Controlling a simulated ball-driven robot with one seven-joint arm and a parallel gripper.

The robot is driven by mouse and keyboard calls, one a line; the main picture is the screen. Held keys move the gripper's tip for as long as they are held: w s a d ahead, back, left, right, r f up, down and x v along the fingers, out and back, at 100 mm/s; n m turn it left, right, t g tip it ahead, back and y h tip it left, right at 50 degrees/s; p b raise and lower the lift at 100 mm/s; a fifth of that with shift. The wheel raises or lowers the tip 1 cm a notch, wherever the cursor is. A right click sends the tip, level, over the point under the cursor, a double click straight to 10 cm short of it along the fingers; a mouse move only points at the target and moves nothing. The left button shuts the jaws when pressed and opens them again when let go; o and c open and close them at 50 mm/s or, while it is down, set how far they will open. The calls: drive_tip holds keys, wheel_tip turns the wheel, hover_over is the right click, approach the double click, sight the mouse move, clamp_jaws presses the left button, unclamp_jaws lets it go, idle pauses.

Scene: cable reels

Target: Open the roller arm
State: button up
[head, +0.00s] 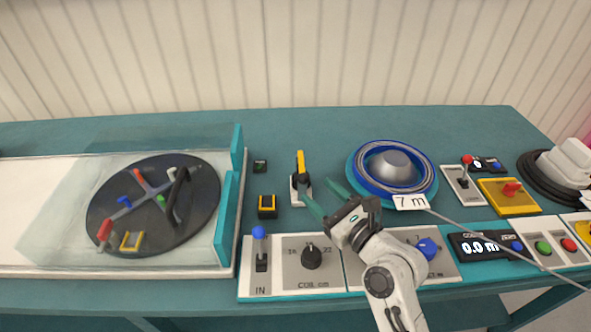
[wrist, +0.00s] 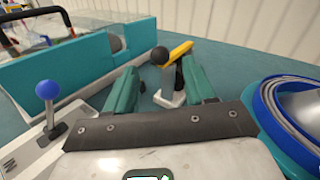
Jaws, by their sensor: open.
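The roller arm appears to be the yellow lever (head: 300,163) with a black ball end on a white base, standing upright on the teal bench left of the blue reel. In the wrist view the yellow lever (wrist: 180,51) and its black ball (wrist: 160,55) show just beyond my fingertips. My gripper (head: 322,197) is open, its two green fingers apart and pointing at the lever's base from the front right. It also shows in the wrist view (wrist: 160,85), with nothing clearly held between the fingers. I cannot tell whether a finger touches the base.
A blue cable reel (head: 350,180) tagged 7 m stands right of my gripper. A control panel (head: 290,280) with a blue-knobbed lever (head: 260,247) and a dial runs along the front. A clear-covered turntable (head: 105,215) lies left. The bench behind the lever is clear.

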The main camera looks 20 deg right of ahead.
sight(302, 165)
drive_tip(key=x, duration=0.8)
drive_tip(key=shift+w, duration=0.25)
drive_tip(key=shift+f, duration=0.1)
drive_tip(key=shift+c, duration=0.2)
clamp_jaws()
